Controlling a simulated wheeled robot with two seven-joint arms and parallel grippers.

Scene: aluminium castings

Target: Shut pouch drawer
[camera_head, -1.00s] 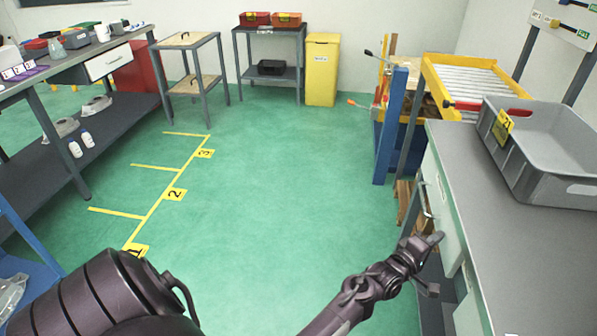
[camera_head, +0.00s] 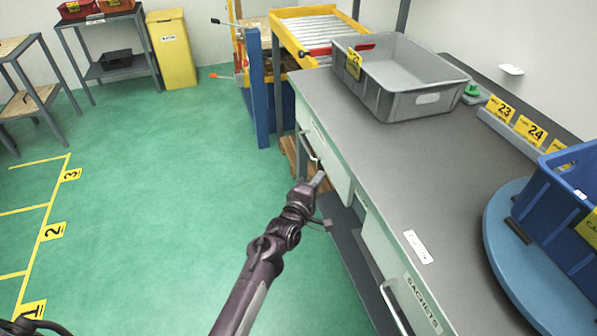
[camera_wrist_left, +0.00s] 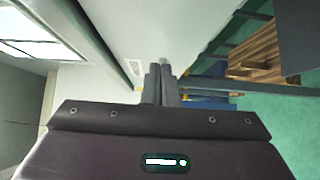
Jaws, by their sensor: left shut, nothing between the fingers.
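The grey bench on the right has two pale green drawer fronts. The near front (camera_head: 400,262) bears a SACHETS label (camera_head: 422,304) and a bar handle (camera_head: 396,308). The far front (camera_head: 327,165) has a bar handle (camera_head: 308,147); its label is too small to read. I cannot tell how far either drawer stands out. My left gripper (camera_head: 319,180) is shut and empty, close beside the far front's lower part. In the left wrist view its closed fingers (camera_wrist_left: 162,82) point along a pale panel; contact is unclear. My right gripper is out of view.
A grey crate (camera_head: 385,98) stands on the bench top (camera_head: 370,165). A blue bin (camera_head: 565,225) sits on a round blue turntable (camera_head: 497,240) at right. A blue post (camera_head: 257,90) stands beyond the bench.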

